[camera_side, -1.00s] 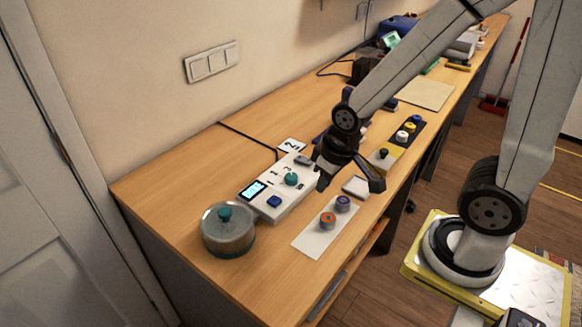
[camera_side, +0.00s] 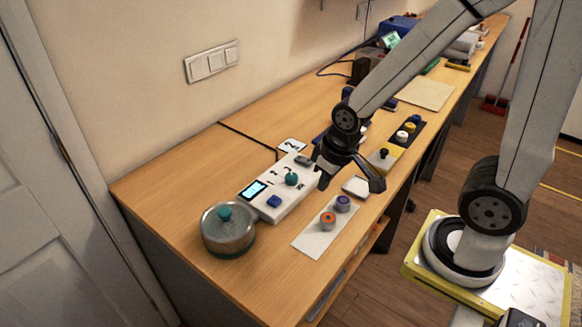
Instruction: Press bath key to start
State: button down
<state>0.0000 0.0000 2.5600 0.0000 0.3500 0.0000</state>
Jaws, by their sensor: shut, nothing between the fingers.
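A white control box (camera_side: 262,211) lies on the wooden bench left of my gripper. It has a lit blue display (camera_side: 254,190), a blue square key (camera_side: 274,201) near the display, a teal knob (camera_side: 291,179) and a dark switch (camera_side: 303,161) at its far end. I cannot read which control is labelled bath. A round glass vessel with a teal-knobbed lid (camera_side: 228,238) stands in front of the box. My gripper (camera_side: 347,182) is shut and empty, above the bench just right of the box's far end, apart from the blue key.
A white strip (camera_side: 308,240) with an orange-topped and a purple-topped round piece lies near the front edge. A white pad (camera_side: 356,187) is beneath my gripper. A numbered card (camera_side: 292,146) and black cable (camera_side: 247,136) lie behind the box. Several items stand farther back.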

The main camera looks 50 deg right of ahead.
dwell(0.8)
jog(key=r+n+t+y, duration=0.2)
jog(key=n+t+y, duration=0.3)
jog(key=n, duration=1.2)
send_over(278, 199)
jog(key=shift+f+g+y, duration=0.15)
jog(key=shift+g+y, duration=0.25)
jog(key=shift+y, duration=0.2)
jog(key=shift+f, duration=0.15)
jog(key=shift+f, duration=4.25)
